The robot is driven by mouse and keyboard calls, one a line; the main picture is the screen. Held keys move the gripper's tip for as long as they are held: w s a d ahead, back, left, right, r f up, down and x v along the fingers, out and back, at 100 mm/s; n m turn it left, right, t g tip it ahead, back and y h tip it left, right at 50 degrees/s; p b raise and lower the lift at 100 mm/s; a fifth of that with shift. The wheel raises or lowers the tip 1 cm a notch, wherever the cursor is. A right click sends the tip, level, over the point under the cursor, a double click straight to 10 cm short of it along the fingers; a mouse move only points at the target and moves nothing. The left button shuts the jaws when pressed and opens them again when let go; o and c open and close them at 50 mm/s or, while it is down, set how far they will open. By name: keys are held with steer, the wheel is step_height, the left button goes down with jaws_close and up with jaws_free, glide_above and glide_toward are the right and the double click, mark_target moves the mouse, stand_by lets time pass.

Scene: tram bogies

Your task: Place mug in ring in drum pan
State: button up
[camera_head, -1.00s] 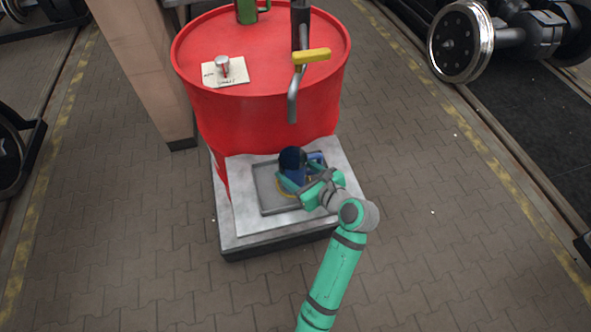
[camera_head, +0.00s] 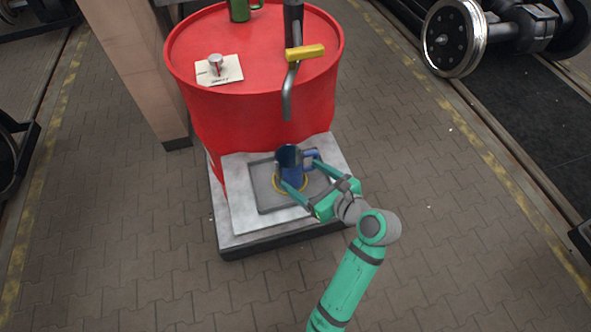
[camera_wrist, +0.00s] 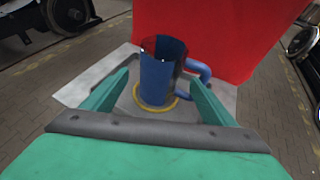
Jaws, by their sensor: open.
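A blue mug (camera_head: 291,169) stands upright in the grey drum pan (camera_head: 262,198) in front of the red drum. It also shows in the wrist view (camera_wrist: 160,75), with its handle to the right. A yellow ring (camera_head: 304,184) lies on the pan floor around the mug's base; it shows clearly in the wrist view (camera_wrist: 156,104). My gripper (camera_head: 299,178) is open, its fingers apart on either side of the mug. In the wrist view my gripper's fingers (camera_wrist: 161,88) are a little back from the mug, with a gap on both sides.
The red drum (camera_head: 255,105) stands behind the pan. On its top are a green mug (camera_head: 239,10), a card (camera_head: 219,71) with a small metal piece, and a tap with a yellow handle (camera_head: 305,52) hanging over the pan. The paved floor to the right is clear.

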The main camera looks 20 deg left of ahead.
steer(key=s+d+f+n+t+h, duration=0.2)
steer(key=s+d+f+n+h, duration=0.35)
steer(key=d, duration=0.25)
steer(key=s+d+f+n+t+h, duration=0.2)
steer(key=s+d+f+n+h, duration=0.2)
steer(key=s+d+f, duration=0.35)
steer(key=s+a+r+n+t+h, duration=0.1)
steer(key=s+a+r+n+t, duration=0.1)
steer(key=s+r+n, duration=0.2)
steer(key=s+a+r+n+t, duration=0.1)
steer(key=s+r+n, duration=0.3)
steer(key=s+n, duration=0.7)
steer(key=s+a, duration=0.1)
steer(key=s, duration=0.2)
steer(key=shift+s+a+t+h, duration=0.2)
steer(key=shift+s+t+h, duration=0.1)
steer(key=shift+t+h, duration=0.1)
steer(key=shift+w, duration=0.1)
steer(key=shift+d, duration=0.15)
